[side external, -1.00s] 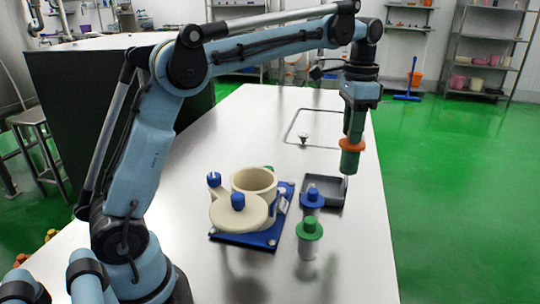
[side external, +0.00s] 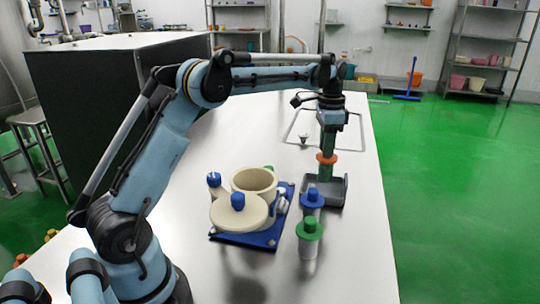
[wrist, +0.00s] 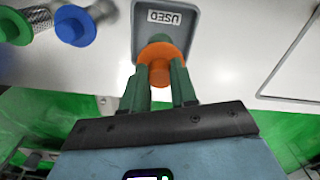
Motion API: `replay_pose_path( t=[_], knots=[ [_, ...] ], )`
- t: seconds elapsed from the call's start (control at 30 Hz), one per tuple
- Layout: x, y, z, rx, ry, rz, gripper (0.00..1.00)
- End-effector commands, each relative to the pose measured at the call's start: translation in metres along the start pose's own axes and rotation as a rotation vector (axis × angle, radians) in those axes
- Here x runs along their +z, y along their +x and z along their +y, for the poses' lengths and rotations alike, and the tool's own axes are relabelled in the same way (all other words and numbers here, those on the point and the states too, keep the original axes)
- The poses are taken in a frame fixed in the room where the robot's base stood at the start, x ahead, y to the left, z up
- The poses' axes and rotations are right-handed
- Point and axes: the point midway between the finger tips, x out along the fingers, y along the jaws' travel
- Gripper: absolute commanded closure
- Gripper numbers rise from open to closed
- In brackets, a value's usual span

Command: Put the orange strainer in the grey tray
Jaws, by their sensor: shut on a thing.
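The orange strainer (side external: 327,158) is held by my gripper (side external: 328,146) over the grey tray (side external: 322,203). Its lower part reaches down at the tray; whether it touches the floor cannot be told. In the wrist view the strainer's orange top (wrist: 160,60) sits between the two green fingers of my gripper (wrist: 163,84), which are shut on it. The tray (wrist: 143,38) shows beyond it with a "USED" label and is partly hidden by the strainer.
A blue-topped strainer (side external: 312,197) and a green-topped strainer (side external: 309,230) stand just in front of the tray. A blue base (side external: 229,238) with a cream pot (side external: 253,181) and lid (side external: 238,213) is to the left. The table behind the tray is mostly clear.

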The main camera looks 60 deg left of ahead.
Motion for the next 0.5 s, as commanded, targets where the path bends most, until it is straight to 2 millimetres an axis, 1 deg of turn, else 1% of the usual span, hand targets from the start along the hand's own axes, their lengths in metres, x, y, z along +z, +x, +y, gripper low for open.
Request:
replay_pose_path(
  t=[0.13, 0.33, 0.4, 0.5],
  knots=[
    [0.000, 0.009, -0.004, 0.000, 0.001, 0.000, 1.00],
    [0.000, 0.035, -0.003, 0.000, 0.001, 0.000, 1.00],
    [0.000, 0.041, -0.003, 0.000, 0.001, 0.000, 1.00],
    [0.000, 0.043, -0.003, 0.000, 0.001, 0.000, 1.00]
  ],
)
